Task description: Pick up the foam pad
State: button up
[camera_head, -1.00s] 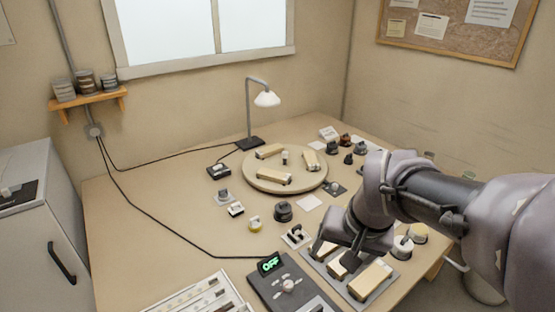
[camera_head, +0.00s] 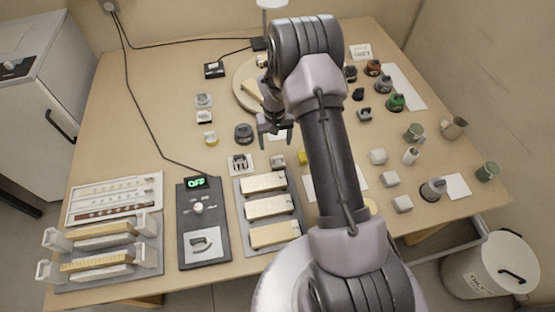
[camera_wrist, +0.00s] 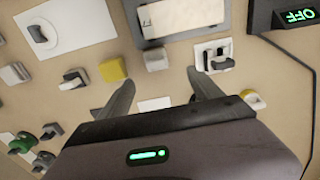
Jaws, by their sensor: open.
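My gripper (camera_head: 276,131) is open, above the middle of the bench, fingers pointing down. In the wrist view, its two fingers (camera_wrist: 161,79) are apart with nothing held between them. I cannot tell for sure which thing is the foam pad. A flat white square (camera_head: 281,135) lies below the gripper; in the wrist view the square (camera_wrist: 154,104) shows between the fingers, partly hidden by the gripper body. A small pale grey block (camera_wrist: 155,60) sits just beyond the fingertips, and a small yellow block (camera_wrist: 112,70) is to its left.
A tray of pale wooden bars (camera_head: 265,208) stands in front, with a control box reading OFF (camera_head: 201,222) left of it. A switch on a white plate (camera_head: 240,164) is near the gripper. A round board (camera_head: 245,98) lies behind; knobs and cups crowd the right.

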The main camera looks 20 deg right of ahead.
aim_at(278, 157)
notch_tip(278, 157, down, 7)
jog(key=shift+d+r+b, duration=0.1)
jog(key=shift+r+b, duration=0.1)
jog(key=shift+b, duration=0.4)
jog(key=f, duration=0.1)
jog(key=f+b, duration=0.1)
jog(key=f, duration=0.3)
jog(key=shift+s+d, duration=0.2)
jog(key=shift+d, duration=0.15)
jog(key=shift+r, duration=0.1)
jog(key=shift+c, duration=0.2)
jog(key=c, duration=1.4)
